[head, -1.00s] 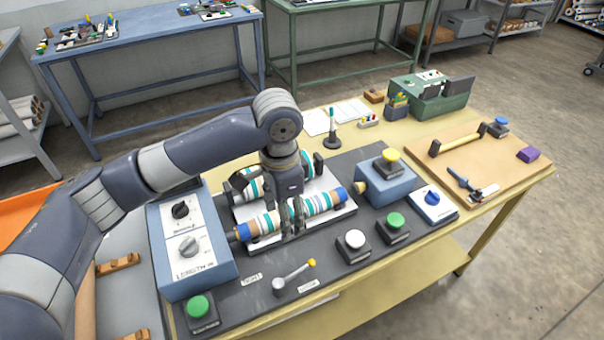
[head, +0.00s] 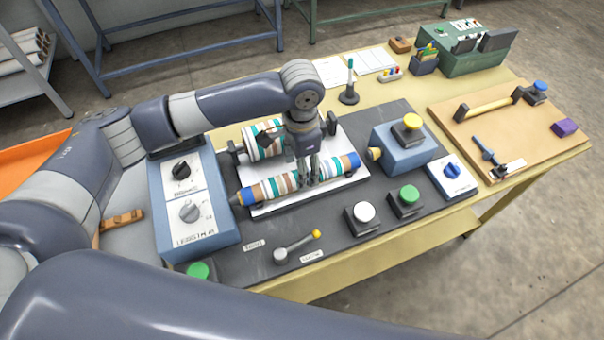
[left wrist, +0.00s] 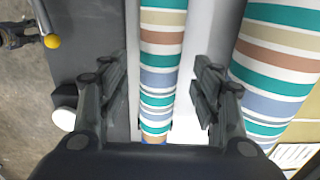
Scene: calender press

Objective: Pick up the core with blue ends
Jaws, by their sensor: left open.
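The core with blue ends (head: 268,189) is a slim striped roll lying across the front of a white plate in the head view. Its stripes are teal, white, brown and blue. In the left wrist view the core (left wrist: 160,85) runs up the picture, with some blue at its lower end. My left gripper (head: 307,180) points down over the middle of the core. In the left wrist view the left gripper (left wrist: 161,82) is open, one finger on each side of the core, with gaps showing. My right gripper is not in view.
A thicker striped roll (head: 262,143) lies close behind the core, partly hidden by my arm. A control box with dials (head: 190,213) stands left, a blue box with a yellow button (head: 402,150) right. A yellow-tipped lever (head: 296,246) and a white button (head: 364,212) are in front.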

